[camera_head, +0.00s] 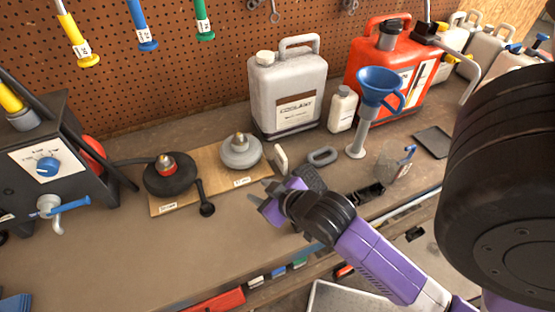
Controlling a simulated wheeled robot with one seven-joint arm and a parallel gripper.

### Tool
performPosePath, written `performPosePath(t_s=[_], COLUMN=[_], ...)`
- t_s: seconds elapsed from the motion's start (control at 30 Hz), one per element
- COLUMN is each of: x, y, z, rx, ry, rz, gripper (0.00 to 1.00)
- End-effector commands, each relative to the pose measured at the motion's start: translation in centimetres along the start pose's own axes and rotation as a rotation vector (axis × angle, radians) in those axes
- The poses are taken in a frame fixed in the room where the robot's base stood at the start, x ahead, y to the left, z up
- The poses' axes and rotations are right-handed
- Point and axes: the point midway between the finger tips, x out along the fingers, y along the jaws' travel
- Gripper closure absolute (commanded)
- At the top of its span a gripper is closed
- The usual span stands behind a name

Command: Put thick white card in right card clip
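A small off-white upright piece (280,158) stands on the bench just right of the wooden board; it may be the thick white card, but I cannot be sure. I cannot clearly make out a card clip. My gripper (259,191) is low over the bench, in front of the off-white piece and apart from it. Its two grey fingertips point left with a gap between them, and nothing shows between them. The wrist hides part of the bench behind it.
The wooden board (203,202) carries a dark round fitting (168,176) and a grey one (240,152). Behind stand a coolant can (287,92), a white bottle (342,108) and a blue funnel (378,86). A grey oval ring (322,156) lies nearby. The front left bench is clear.

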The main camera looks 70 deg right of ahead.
Motion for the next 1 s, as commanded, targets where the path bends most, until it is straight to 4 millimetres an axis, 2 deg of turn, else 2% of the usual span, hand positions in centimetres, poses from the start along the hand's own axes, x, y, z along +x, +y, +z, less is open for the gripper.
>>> performPosePath(t_s=[0.03, 0.2, 0.4, 0.6, 0.77, 1.0], x=[1.1, 3.0, 2.9, 1.3, 0.3, 1.2], y=[2.0, 7.5, 11.9, 14.0, 14.4, 14.3], z=[-1.3, -3.2, -4.2, -4.2, -4.2, -3.2], rx=[0.032, 0.140, 0.274, 0.395, 0.450, 0.461], ry=[-0.026, -0.156, -0.315, -0.481, -0.553, -0.573], rz=[0.041, 0.135, 0.179, 0.161, 0.140, 0.133], gripper=[0.62, 0.62, 0.62, 0.62, 0.62, 0.62])
